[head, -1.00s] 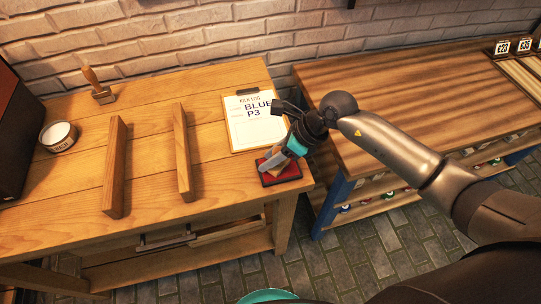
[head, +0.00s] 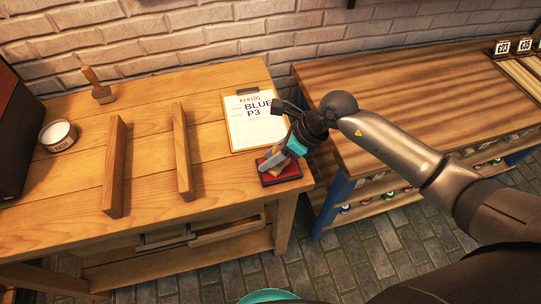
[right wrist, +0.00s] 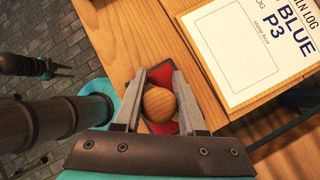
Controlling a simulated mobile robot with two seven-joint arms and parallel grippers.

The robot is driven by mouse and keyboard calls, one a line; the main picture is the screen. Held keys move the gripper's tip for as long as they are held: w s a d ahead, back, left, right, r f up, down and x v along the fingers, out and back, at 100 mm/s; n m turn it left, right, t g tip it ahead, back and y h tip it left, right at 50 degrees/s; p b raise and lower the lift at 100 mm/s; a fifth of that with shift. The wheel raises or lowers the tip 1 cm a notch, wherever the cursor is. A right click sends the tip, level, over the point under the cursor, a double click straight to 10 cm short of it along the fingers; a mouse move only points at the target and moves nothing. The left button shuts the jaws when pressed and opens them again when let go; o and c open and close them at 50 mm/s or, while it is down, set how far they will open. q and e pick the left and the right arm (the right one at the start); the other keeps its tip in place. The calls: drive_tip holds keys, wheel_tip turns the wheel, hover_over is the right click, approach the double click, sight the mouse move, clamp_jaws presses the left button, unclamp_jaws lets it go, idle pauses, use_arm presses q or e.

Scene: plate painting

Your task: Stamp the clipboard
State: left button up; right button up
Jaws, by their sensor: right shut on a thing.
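The clipboard (head: 252,116) lies flat on the wooden table, its white sheet reading "KILN LOG", "BLUE" and "P3". It also shows in the right wrist view (right wrist: 262,45), with an empty box marked on the sheet. My right gripper (head: 270,163) is over the red ink pad (head: 289,175), just in front of the clipboard. It is shut on the stamp, whose round wooden handle (right wrist: 158,104) sits between the fingers in the right wrist view. The stamp's lower end is hidden, so I cannot tell whether it touches the pad.
Two upright wooden slats (head: 182,150) stand mid-table. A brush (head: 98,86) and a round tin (head: 58,136) are at the left. A second wooden table (head: 420,90) stands at the right, across a narrow gap. A brick wall runs behind.

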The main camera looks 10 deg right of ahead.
drive_tip(key=shift+s+f, duration=0.15)
wheel_tip(320, 180, up, 7)
drive_tip(key=p, duration=0.5)
drive_tip(key=shift+p, duration=0.35)
